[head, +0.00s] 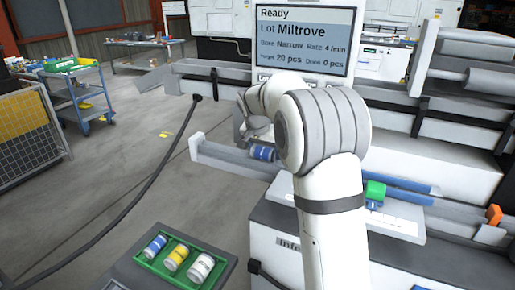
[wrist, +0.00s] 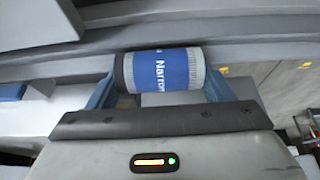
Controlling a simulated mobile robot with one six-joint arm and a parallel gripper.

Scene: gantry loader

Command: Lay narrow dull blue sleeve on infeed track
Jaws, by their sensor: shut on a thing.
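A blue sleeve with grey ends and the word "Narrow" (wrist: 168,72) lies crosswise between the fingers of my gripper (wrist: 160,84) in the wrist view. My gripper is shut on it. In the head view the sleeve (head: 262,153) shows below my gripper (head: 258,135), at the grey track (head: 222,157). Whether it touches the track I cannot tell. My arm hides the middle of the track. A sign partly reading "Infe" (head: 288,243) is on the white cabinet below.
A green tray (head: 150,267) at the lower left holds a blue, a yellow and a white sleeve. A green block (head: 375,190) and an orange block (head: 494,214) sit along the track to the right. A screen (head: 305,40) reads "Ready". A black cable (head: 150,190) crosses the floor.

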